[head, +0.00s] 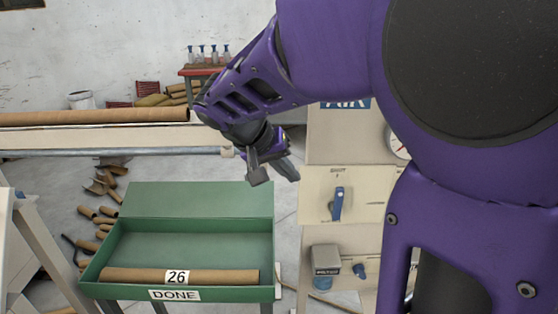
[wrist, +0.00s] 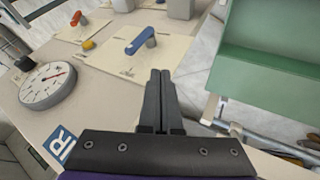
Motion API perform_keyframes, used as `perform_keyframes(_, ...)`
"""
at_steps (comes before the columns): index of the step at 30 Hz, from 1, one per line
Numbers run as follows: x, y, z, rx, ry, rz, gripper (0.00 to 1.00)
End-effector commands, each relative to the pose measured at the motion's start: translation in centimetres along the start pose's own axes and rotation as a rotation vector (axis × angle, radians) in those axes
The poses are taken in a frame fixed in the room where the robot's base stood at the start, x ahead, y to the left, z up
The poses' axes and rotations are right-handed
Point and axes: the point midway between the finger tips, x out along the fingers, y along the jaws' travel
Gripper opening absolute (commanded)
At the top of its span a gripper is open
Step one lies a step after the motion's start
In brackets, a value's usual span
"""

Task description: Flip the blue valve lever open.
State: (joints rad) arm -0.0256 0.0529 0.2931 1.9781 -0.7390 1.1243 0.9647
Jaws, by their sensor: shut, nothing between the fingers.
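The blue valve lever (head: 337,204) sits on a cream panel (head: 312,188) right of the middle in the head view. It points roughly up and down there, slightly tilted. In the wrist view the blue lever (wrist: 140,41) lies ahead of the fingertips, a little to the left and apart from them. My gripper (head: 277,174) is left of the panel and higher than the lever in the head view. In the wrist view its fingers (wrist: 160,72) are together with nothing between them.
A green tray (head: 185,200) marked DONE holds a cardboard tube (head: 180,276). A pressure gauge (wrist: 48,85), an orange lever (wrist: 78,18) and a yellow knob (wrist: 89,44) are near the blue lever. A long tube (head: 95,117) lies behind. Loose tube pieces (head: 100,215) litter the floor.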

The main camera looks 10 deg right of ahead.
Motion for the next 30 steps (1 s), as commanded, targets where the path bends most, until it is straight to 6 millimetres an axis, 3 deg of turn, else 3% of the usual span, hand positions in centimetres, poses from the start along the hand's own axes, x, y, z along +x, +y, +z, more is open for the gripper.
perform_keyframes(8, 2.6, 0.0, 0.1, 0.000, -0.003, 0.001, 0.00)
perform_keyframes(19, 10.4, -0.1, 0.1, 0.000, -0.004, 0.000, 0.00)
perform_keyframes(24, 11.3, 2.4, 0.0, 0.003, -0.001, 0.000, 0.00)
perform_keyframes(30, 11.8, 3.4, 0.0, 0.001, 0.000, -0.001, 0.00)
